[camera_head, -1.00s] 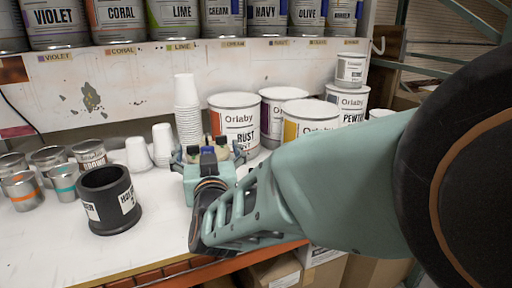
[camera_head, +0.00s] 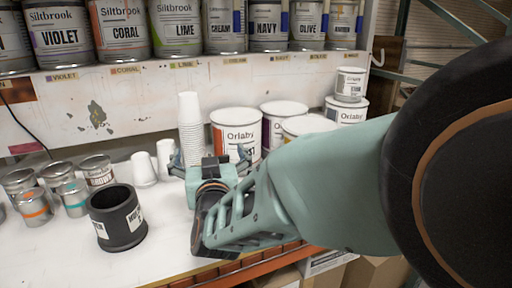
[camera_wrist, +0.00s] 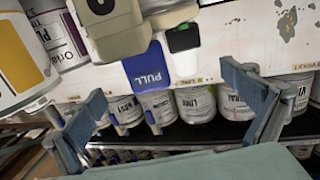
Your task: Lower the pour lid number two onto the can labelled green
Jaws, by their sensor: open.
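My gripper (camera_head: 212,160) is open above the worktop, in front of the stacked white cups and the rust can. Its two fingers are spread wide in the wrist view (camera_wrist: 165,84). I cannot tell whether any of these is pour lid number two. I see no can labelled green.
A black labelled holder (camera_head: 118,225) stands left of my gripper, with several small cans (camera_head: 74,198) beyond it. The cup stack (camera_head: 190,125) and large rust can (camera_head: 236,130) stand behind. Siltbrook cans line the shelf (camera_head: 180,28). Bare worktop lies in front of the holder.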

